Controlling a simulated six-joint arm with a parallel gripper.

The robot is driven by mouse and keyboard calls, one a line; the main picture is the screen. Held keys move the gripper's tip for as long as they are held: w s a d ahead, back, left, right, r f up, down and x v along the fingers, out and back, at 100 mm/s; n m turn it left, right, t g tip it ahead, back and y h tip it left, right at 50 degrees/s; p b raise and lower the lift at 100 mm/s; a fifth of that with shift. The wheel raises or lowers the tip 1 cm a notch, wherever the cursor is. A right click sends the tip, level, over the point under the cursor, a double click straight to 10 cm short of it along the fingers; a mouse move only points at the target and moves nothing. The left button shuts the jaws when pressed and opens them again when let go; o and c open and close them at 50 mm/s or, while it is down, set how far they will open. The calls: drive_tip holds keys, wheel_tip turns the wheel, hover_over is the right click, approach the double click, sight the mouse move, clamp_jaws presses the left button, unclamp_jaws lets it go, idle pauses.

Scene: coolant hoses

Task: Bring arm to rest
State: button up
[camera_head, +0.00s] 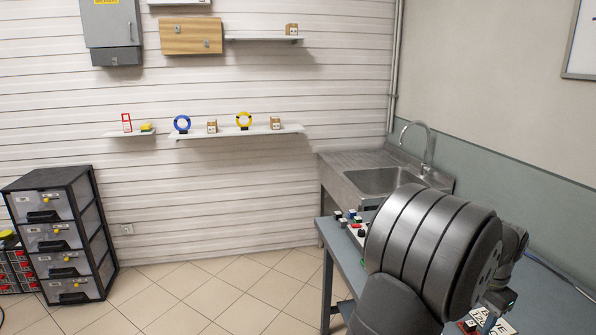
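My arm fills the lower right, with a large grey joint close to the camera and over the grey-blue workbench (341,255). I cannot make out my gripper or its fingers; the arm's far end is mostly hidden behind the joint. A small dark part with a green light shows past the joint, low at the right.
Small coloured parts (350,219) lie on the bench's far left corner, beside my arm. A sink (376,181) with a tall tap stands behind. A drawer unit (62,235) stands at the left. Lettered blocks (487,318) sit below my arm. The tiled floor between is clear.

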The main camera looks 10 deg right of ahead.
drive_tip(key=f, duration=1.3)
drive_tip(key=shift+w+a+f, duration=0.15)
drive_tip(key=shift+w+f, duration=0.1)
drive_tip(key=shift+f, duration=0.45)
drive_tip(key=n, duration=0.8)
drive_tip(key=shift+r, duration=0.1)
drive_tip(key=n, duration=0.4)
drive_tip(key=shift+n, duration=0.3)
drive_tip(key=shift+w+n+g, duration=0.1)
drive_tip(key=shift+n+g, duration=0.2)
drive_tip(key=shift+n, duration=1.9)
